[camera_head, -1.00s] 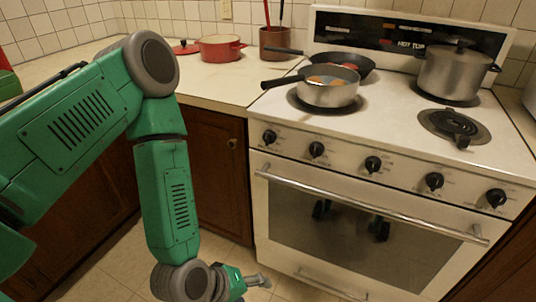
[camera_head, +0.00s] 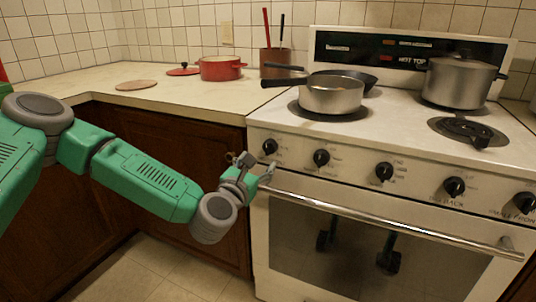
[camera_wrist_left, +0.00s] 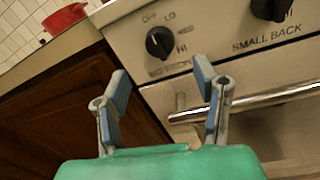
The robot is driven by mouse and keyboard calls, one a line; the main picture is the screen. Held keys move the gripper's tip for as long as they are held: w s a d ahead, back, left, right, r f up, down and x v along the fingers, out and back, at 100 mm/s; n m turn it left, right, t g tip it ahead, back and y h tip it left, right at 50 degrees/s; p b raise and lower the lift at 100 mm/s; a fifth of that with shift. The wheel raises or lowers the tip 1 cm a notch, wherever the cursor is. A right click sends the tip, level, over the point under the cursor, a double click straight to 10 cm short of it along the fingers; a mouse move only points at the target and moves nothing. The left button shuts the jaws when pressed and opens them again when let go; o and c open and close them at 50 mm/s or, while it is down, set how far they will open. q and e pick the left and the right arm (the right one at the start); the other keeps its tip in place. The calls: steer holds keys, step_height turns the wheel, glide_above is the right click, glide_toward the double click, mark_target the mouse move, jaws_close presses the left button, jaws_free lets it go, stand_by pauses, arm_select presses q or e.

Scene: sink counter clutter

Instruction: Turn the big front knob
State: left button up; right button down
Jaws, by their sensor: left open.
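A row of several black knobs runs along the stove's front panel. The leftmost knob (camera_head: 269,146) shows in the wrist view (camera_wrist_left: 160,42) with LO and HI marks. The knob right of it (camera_head: 321,158) is labelled SMALL BACK in the wrist view (camera_wrist_left: 271,8). The rightmost knob (camera_head: 525,203) is at the panel's far right; its label is too small to read surely. My left gripper (camera_head: 257,167) is open and empty, just in front of and below the leftmost knob, apart from it, fingers toward the panel (camera_wrist_left: 160,75). My right gripper is out of view.
The oven door handle (camera_head: 380,216) runs below the knobs. A saucepan (camera_head: 332,95), a dark pan and a lidded pot (camera_head: 459,82) stand on the stovetop. A red pot (camera_head: 221,69) and a utensil holder (camera_head: 279,63) are on the counter.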

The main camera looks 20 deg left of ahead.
mark_target(267, 151)
arm_select(q)
steer(key=w, duration=0.5)
steer(key=w+b, duration=0.1)
steer(key=w, duration=0.1)
steer(key=shift+w+a, duration=0.3)
steer(key=shift+a, duration=0.05)
steer(key=shift+f, duration=0.1)
steer(key=c, duration=1.1)
